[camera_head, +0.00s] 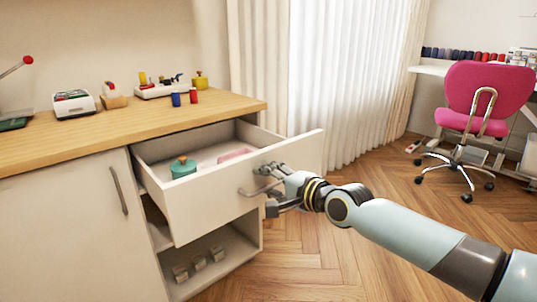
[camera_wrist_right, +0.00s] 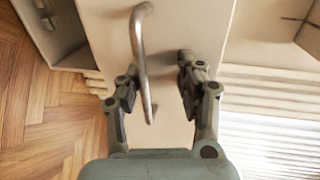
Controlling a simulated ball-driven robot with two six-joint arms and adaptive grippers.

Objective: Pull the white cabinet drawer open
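The white cabinet drawer (camera_head: 222,198) stands pulled out from under the wooden top, with its inside visible. A green round tin (camera_head: 183,168) and a pink item (camera_head: 235,155) lie in it. Its metal bar handle (camera_head: 252,193) is on the front panel and also shows in the right wrist view (camera_wrist_right: 138,40). My right gripper (camera_head: 270,189) is at the handle. In the wrist view its fingers (camera_wrist_right: 156,85) are spread, one on each side of the bar, with a gap visible on the right side. My left gripper is out of view.
A closed cabinet door (camera_head: 75,225) is left of the drawer. Below the drawer is an open shelf with small grey items (camera_head: 200,263). Sewing things and spools (camera_head: 193,96) stand on the wooden top (camera_head: 120,128). The wooden floor (camera_head: 320,250) in front is clear; a pink chair (camera_head: 488,95) stands far right.

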